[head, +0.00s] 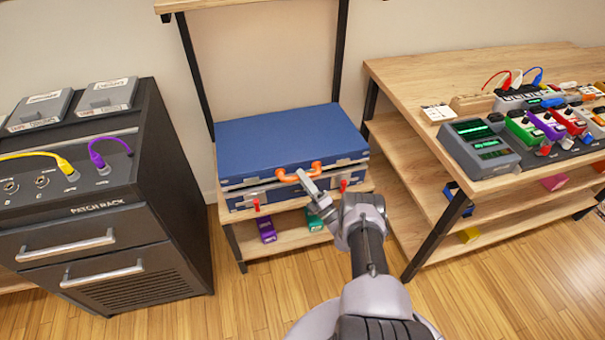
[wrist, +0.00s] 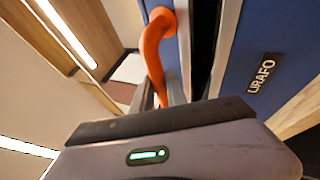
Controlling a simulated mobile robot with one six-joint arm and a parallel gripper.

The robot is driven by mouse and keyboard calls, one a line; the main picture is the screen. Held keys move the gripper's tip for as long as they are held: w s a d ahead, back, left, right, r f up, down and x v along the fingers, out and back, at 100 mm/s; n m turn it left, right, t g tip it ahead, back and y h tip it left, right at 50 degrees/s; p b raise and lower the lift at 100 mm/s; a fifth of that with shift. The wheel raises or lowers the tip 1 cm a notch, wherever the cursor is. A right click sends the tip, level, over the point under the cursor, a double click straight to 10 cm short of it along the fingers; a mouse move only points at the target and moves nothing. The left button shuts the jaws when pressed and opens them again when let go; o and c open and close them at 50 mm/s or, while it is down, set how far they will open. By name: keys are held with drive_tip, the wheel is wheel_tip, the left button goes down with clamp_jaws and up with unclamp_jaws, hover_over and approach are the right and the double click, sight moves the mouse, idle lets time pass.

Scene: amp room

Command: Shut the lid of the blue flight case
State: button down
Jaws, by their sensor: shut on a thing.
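The blue flight case (head: 285,140) sits on a wooden shelf in the head view. Its lid is down nearly flat, with a narrow dark gap along the front between lid and base. An orange handle (head: 300,171) is on the lid's front edge, and two red latches hang on the front of the base, the left one (head: 256,205) and the right one (head: 343,186). My gripper (head: 306,180) is at the front of the case, shut on the orange handle. In the wrist view the handle (wrist: 153,55) runs down between the fingers, which are mostly hidden.
A black patch rack (head: 110,210) with drawers stands at the left. A wooden bench (head: 410,80) with pedals and a grey device (head: 478,145) is at the right. Purple (head: 267,229) and teal (head: 314,219) boxes lie on the shelf below the case.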

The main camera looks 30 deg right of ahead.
drive_tip(key=shift+w+r, duration=0.1)
drive_tip(key=c, duration=1.3)
unclamp_jaws()
drive_tip(key=p+v, duration=0.1)
drive_tip(key=v, duration=1.1)
